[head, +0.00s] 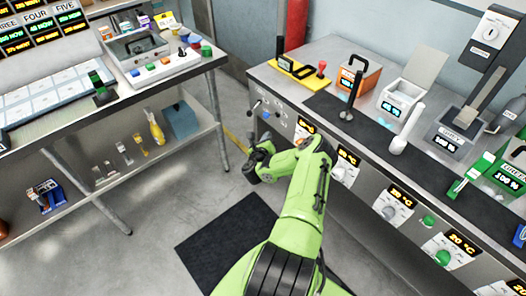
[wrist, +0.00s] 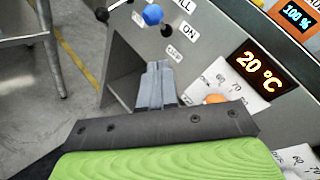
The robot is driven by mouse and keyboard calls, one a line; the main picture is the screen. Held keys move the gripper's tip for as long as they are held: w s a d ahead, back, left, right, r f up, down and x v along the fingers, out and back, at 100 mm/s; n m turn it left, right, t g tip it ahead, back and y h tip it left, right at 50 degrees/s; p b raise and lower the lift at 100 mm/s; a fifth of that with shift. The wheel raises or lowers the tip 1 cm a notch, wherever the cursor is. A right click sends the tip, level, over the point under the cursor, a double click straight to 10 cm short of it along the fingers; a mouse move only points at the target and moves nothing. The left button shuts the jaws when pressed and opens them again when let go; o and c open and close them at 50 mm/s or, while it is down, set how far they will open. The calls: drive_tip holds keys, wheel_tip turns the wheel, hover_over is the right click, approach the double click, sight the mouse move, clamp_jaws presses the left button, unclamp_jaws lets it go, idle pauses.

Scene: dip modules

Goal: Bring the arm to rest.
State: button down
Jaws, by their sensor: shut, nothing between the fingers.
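My gripper (wrist: 158,72) shows in the wrist view with its two grey fingers together and nothing between them. It is in front of the bench's front panel, near the ON and OFF labels and a blue-knobbed lever (wrist: 153,15). Whether the fingers touch the panel cannot be told. In the head view my green arm reaches forward from the bottom and bends left in front of the right bench (head: 325,42); the fingertips are hard to make out there.
The right bench holds an orange box (head: 358,76), a grey box (head: 447,141) and a green box (head: 509,173). Temperature dials (head: 398,205) line its front. A left table (head: 165,75) has a lower shelf with several items. Floor with a black mat (head: 225,237) lies between.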

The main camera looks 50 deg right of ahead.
drive_tip(key=v, duration=0.6)
drive_tip(key=shift+f, duration=0.3)
drive_tip(key=shift+a, duration=0.1)
